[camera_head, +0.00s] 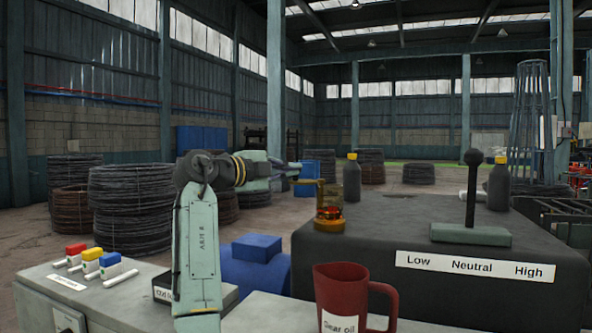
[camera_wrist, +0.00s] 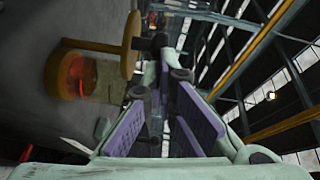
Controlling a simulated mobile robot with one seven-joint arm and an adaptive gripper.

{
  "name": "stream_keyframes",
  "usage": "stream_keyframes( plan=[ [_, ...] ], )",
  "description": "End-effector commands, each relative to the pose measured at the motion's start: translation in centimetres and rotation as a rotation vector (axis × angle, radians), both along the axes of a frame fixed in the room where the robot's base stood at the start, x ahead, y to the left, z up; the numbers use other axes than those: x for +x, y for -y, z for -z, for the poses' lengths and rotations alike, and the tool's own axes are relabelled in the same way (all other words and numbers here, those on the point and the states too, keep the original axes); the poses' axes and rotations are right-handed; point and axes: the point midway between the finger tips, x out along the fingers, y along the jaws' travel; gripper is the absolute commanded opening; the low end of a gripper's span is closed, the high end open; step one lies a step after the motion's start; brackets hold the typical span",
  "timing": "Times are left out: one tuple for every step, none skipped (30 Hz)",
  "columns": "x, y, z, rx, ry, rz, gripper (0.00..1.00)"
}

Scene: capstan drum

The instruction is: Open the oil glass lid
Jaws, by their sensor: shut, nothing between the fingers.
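The oil glass (camera_head: 329,210) stands on the dark housing, with amber oil in its lower part and a brass-coloured base. Its brass lid (camera_head: 318,183) is at the top. In the wrist view the oil glass (camera_wrist: 78,75) lies sideways at the left, and the disc-shaped lid (camera_wrist: 130,45) shows beside the fingertips. My gripper (camera_head: 294,178) is just left of the lid in the head view. In the wrist view my gripper (camera_wrist: 168,70) is shut and empty, its tips close to a dark knob by the lid. I cannot tell whether they touch.
A lever (camera_head: 471,195) rises from the housing (camera_head: 400,258) at the right. A red gear oil jug (camera_head: 345,295) is in front.

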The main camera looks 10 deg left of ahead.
Motion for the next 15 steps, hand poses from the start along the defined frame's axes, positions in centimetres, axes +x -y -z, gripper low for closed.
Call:
stream_keyframes(
  plan=[
    [0.3,-0.2,0.0,-0.002,-0.001,0.001,0.00],
    [0.4,-0.3,-0.1,-0.001,0.000,0.001,0.00],
    [0.6,-0.5,-0.1,-0.001,0.000,0.001,0.00],
    [0.7,-0.6,0.0,-0.001,0.000,0.001,0.00],
    [0.9,-0.7,0.0,0.000,0.000,0.001,0.00],
    [1.0,-0.8,0.0,0.000,-0.001,0.001,0.00],
    [1.1,-0.9,0.0,0.000,-0.001,0.001,0.00],
    [1.2,-1.0,0.0,0.000,-0.001,0.001,0.00],
    [1.3,-1.1,0.0,0.000,0.000,0.000,0.00],
    [1.4,-1.1,-0.1,0.000,0.000,0.000,0.00],
    [1.5,-1.2,-0.1,0.000,0.000,0.000,0.00],
    [1.6,-1.3,0.0,-0.001,-0.001,0.000,0.00],
    [1.6,-1.3,0.0,-0.001,-0.001,-0.001,0.00],
    [1.7,-1.3,0.0,-0.001,-0.001,-0.001,0.00],
    [1.7,-1.4,0.0,0.000,0.000,-0.001,0.00]
  ],
)
